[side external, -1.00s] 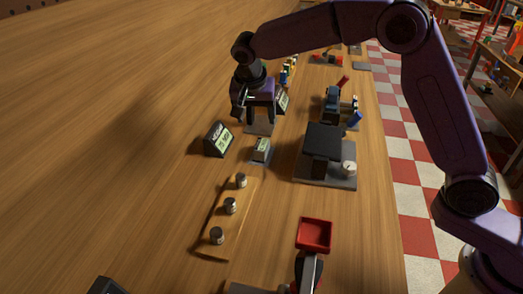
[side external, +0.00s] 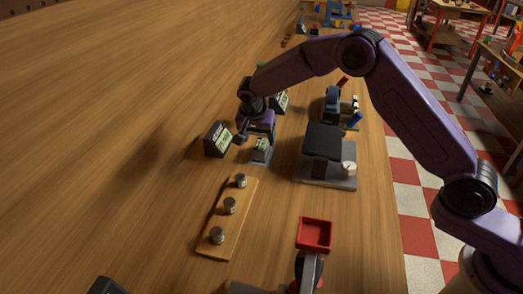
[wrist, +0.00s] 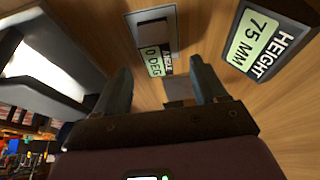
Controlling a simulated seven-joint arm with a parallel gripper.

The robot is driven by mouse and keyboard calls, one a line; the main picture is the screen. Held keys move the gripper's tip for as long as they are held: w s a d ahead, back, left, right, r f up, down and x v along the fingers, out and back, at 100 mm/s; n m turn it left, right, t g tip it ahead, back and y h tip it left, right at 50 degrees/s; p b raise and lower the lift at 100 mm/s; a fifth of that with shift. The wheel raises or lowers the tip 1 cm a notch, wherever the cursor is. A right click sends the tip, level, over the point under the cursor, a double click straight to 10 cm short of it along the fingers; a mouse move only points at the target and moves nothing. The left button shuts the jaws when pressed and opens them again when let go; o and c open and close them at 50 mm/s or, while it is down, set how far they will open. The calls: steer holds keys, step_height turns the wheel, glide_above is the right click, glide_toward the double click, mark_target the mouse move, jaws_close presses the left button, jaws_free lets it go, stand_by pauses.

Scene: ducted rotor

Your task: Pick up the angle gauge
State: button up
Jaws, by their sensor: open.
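The angle gauge (side external: 261,149) is a small grey block with a pale green display, standing on a small grey plate in the side view. In the wrist view the gauge (wrist: 154,61) shows its display reading "0 DEG", in line with the gap between my fingertips. My gripper (side external: 257,136) is just above and behind the gauge, with its fingers pointing down. In the wrist view my gripper (wrist: 160,75) is open, one finger to each side of the gauge. I cannot tell whether either finger touches it.
A black wedge display (wrist: 262,42) reading "HEIGHT 75 MM" stands close beside the gauge; in the side view this display (side external: 218,139) is to its left. A black block on a grey base (side external: 325,180) is to the right. A wooden strip with metal cylinders (side external: 213,237) lies nearer the camera.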

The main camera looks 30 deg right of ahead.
mark_target(261, 144)
steer(key=shift+d+x, duration=0.2)
steer(key=shift+x, duration=2.75)
steer(key=shift+r, duration=0.1)
steer(key=c, duration=1.1)
steer(key=shift+c, duration=0.3)
